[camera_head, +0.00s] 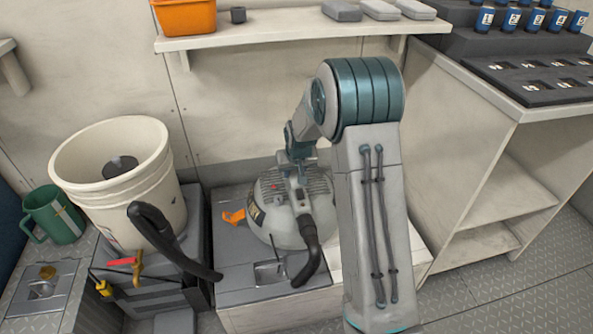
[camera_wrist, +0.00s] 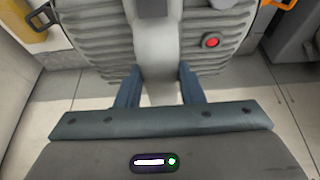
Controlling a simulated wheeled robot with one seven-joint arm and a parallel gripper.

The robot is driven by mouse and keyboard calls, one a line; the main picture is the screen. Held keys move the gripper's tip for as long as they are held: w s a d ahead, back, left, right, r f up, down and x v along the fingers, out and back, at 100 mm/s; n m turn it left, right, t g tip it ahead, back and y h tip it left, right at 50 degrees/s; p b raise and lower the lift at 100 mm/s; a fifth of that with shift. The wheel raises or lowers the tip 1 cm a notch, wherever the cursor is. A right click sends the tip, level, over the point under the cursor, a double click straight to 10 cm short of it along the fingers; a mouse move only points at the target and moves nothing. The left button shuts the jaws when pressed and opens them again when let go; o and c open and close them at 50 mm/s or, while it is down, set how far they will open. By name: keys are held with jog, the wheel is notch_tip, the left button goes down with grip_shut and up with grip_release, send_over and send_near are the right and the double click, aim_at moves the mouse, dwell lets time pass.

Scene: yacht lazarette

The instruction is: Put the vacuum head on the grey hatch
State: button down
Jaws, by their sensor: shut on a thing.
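The vacuum head (camera_head: 278,228) is a grey ribbed dome with a dark label, a red button and a black hose stub. My gripper (camera_head: 299,168) is shut on its top handle from above. In the wrist view my gripper (camera_wrist: 158,88) has one finger on each side of the handle of the vacuum head (camera_wrist: 105,45). The grey hatch (camera_head: 237,268), with a recessed latch, lies under and around the left part of the head in the head view. I cannot tell whether the head touches it. My arm hides the area to the right.
An open white bucket (camera_head: 168,190) stands left on a dark box, with a black hose (camera_head: 160,232) before it. An orange clip (camera_head: 234,217) lies beside the head. A green mug (camera_head: 56,217) is far left. A shelf (camera_head: 270,34) hangs behind; a cabinet (camera_head: 490,140) stands right.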

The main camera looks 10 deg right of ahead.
jog(key=shift+w+f+b, duration=0.1)
jog(key=shift+f+b, duration=0.35)
jog(key=shift+f, duration=1)
jog(key=c, duration=1)
grip_release()
jog(key=shift+f, duration=0.1)
jog(key=shift+o, duration=0.2)
